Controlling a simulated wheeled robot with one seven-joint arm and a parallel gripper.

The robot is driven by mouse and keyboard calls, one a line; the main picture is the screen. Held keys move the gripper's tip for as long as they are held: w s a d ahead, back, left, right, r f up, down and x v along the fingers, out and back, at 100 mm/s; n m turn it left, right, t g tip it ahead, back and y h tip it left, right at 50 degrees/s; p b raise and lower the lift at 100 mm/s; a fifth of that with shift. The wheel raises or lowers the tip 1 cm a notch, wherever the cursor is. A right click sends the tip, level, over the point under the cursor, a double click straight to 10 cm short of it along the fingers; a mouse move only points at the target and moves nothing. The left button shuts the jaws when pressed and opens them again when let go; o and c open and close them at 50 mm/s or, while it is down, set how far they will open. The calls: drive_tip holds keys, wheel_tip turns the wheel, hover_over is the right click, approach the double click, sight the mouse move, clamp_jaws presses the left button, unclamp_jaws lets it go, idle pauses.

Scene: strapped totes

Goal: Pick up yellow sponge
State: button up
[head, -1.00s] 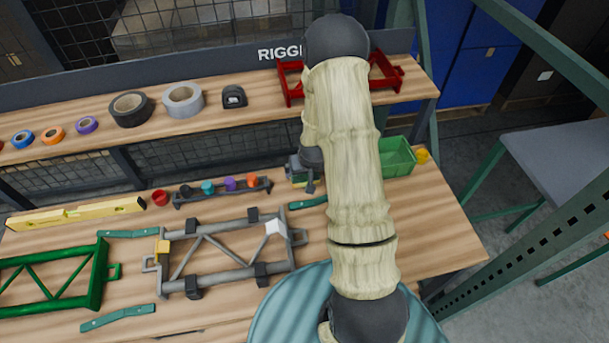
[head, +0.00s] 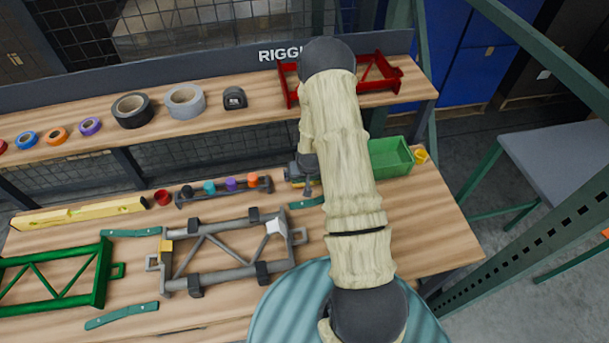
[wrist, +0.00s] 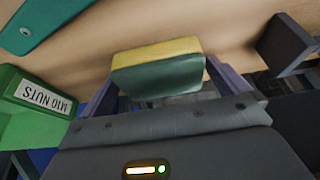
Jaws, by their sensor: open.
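The yellow sponge (wrist: 160,53) has a yellow layer and a dark green layer, and it lies on the wooden bench. In the wrist view it sits between the two fingers of my gripper (wrist: 165,88), with the fingers spread to either side of it. I cannot tell whether either finger touches it.
A green bin (head: 391,157), labelled M10 NUTS in the wrist view (wrist: 42,97), stands close by. A teal strap piece (head: 307,202) lies in front. A dark rack with coloured items (head: 222,189) is to the left. A grey frame (head: 230,262) lies nearer.

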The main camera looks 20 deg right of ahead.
drive_tip(key=shift+c, duration=0.2)
drive_tip(key=c, duration=0.8)
drive_tip(key=shift+o, duration=0.2)
drive_tip(key=shift+r, duration=0.15)
wheel_tip(320, 180, up, 10)
drive_tip(key=b, duration=0.2)
